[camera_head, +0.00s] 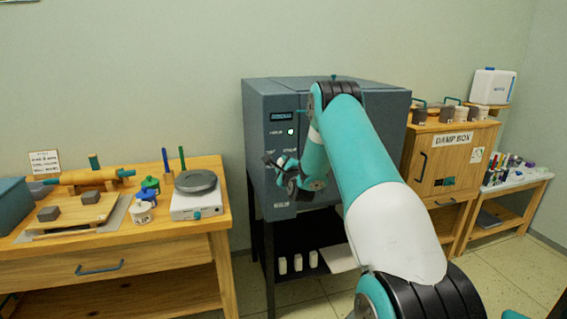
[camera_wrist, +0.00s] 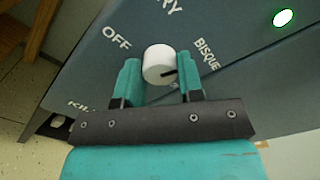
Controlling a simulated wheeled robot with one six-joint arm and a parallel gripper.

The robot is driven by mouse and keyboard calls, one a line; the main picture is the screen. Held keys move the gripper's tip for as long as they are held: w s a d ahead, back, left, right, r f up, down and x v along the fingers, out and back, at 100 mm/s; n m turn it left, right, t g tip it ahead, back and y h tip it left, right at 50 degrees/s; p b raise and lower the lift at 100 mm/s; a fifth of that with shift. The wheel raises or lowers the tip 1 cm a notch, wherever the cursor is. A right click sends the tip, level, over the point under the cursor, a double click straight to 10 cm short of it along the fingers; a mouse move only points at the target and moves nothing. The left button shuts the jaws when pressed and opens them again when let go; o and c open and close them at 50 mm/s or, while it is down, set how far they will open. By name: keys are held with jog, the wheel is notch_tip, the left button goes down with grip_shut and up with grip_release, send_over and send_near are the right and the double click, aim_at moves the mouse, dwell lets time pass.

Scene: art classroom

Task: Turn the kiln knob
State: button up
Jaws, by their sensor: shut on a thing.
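The grey kiln (camera_head: 268,100) stands on a dark stand against the wall. Its white round knob (camera_wrist: 158,62) shows in the wrist view, with a black pointer line on the side toward the word BISQUE. The words OFF and a partly cut-off "RY" are printed around it. My gripper (camera_wrist: 157,76) has its teal fingers on either side of the knob and is shut on it. In the head view my gripper (camera_head: 274,163) is at the kiln's control panel, and it hides the knob there.
A green light (camera_head: 291,132) glows on the panel, below a small display (camera_head: 282,116). A wooden worktable (camera_head: 215,218) with pottery tools stands left. A wooden damp box (camera_head: 428,167) stands right of the kiln. Tiled floor shows below.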

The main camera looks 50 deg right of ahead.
jog(key=shift+r+m+p, duration=0.1)
jog(key=shift+m+p, duration=0.35)
jog(key=shift+m, duration=0.45)
jog(key=o, duration=0.9)
jog(key=b+v, duration=1.4)
jog(key=v, duration=0.3)
jog(key=shift+s+b, duration=0.2)
jog(key=shift+b, duration=0.15)
